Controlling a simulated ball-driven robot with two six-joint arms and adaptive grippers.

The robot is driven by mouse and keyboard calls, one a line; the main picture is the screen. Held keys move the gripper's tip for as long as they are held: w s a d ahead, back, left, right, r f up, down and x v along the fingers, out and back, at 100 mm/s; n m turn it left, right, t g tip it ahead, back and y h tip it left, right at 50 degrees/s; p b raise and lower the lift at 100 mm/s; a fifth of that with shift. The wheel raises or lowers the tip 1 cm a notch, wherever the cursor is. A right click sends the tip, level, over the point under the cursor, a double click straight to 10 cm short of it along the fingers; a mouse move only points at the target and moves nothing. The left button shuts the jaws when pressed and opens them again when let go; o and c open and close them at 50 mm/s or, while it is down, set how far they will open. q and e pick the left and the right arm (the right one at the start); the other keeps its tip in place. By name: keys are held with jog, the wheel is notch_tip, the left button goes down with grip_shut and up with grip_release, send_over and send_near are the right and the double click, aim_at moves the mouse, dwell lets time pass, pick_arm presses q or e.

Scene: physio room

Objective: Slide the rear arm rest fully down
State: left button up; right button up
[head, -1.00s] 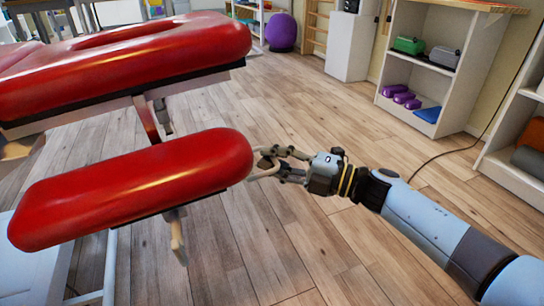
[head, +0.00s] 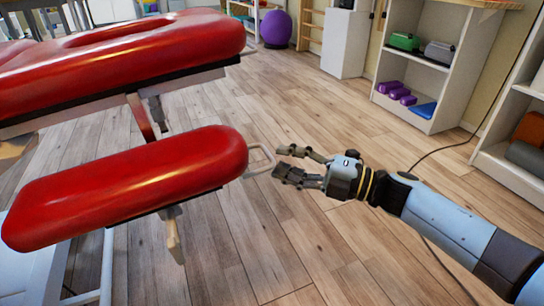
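The arm rest (head: 130,185), a red padded cushion on a dark base, hangs below the treatment table (head: 120,62) at left. A bracket (head: 174,240) shows under the arm rest. A red upright link (head: 140,117) shows between arm rest and table. My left gripper is not in view.
White shelves (head: 438,87) with purple blocks (head: 394,91) stand along the right wall. A purple ball (head: 277,29) sits at the back. A dark cable (head: 450,150) runs along the floor at right.

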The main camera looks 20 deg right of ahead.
jog(key=v, duration=0.8)
